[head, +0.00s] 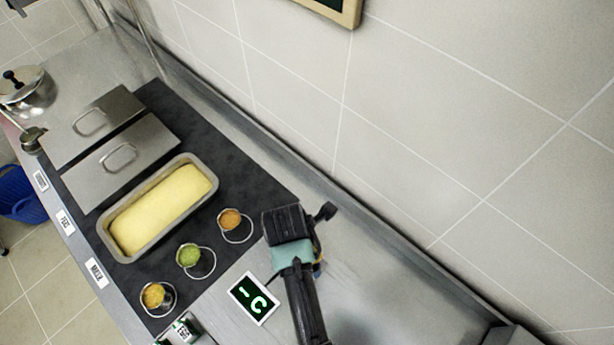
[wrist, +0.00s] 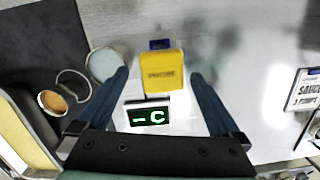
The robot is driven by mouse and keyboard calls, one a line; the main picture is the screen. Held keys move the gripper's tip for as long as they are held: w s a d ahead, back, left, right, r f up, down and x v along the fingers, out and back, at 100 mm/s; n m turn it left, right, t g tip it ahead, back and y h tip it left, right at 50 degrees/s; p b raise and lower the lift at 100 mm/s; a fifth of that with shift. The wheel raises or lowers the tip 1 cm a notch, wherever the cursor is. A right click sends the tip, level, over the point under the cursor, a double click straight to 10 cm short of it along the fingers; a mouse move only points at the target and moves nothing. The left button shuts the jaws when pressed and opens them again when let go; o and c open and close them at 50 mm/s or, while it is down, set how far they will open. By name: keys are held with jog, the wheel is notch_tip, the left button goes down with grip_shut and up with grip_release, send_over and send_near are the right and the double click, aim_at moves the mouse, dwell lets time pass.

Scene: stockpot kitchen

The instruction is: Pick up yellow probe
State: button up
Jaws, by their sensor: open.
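The yellow probe (wrist: 162,76), a boxy block with dark lettering, shows in the wrist view just above a small display (wrist: 148,117) reading "- C". A small dark blue piece (wrist: 160,44) shows at its far end. My gripper (wrist: 160,73) is open, with one dark finger on each side of the probe and visible gaps on both sides. The fingers do not appear to touch it. In the head view my arm hides most or all of the probe; the display (head: 253,298) shows left of my arm.
Several small cups, including a green-filled one (head: 189,256), stand on the dark mat (head: 240,165) beside a loaf pan (head: 122,252). Lidded steel containers (head: 120,160) lie farther left. A tiled wall (head: 440,120) bounds the counter. A sauce label (wrist: 305,90) stands at right in the wrist view.

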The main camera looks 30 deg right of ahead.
jog(key=shift+s+d+f+p, duration=0.1)
jog(key=shift+d+f+p, duration=0.1)
jog(key=shift+f, duration=0.65)
jog(key=shift+w+d+f+p, duration=0.1)
jog(key=shift+d+f+p, duration=0.1)
jog(key=shift+f, duration=0.6)
jog(key=shift+s+d+f+p, duration=0.1)
jog(key=shift+f+p, duration=0.1)
jog(key=shift+f, duration=0.65)
jog(key=shift+c, duration=0.2)
jog(key=c, duration=1.4)
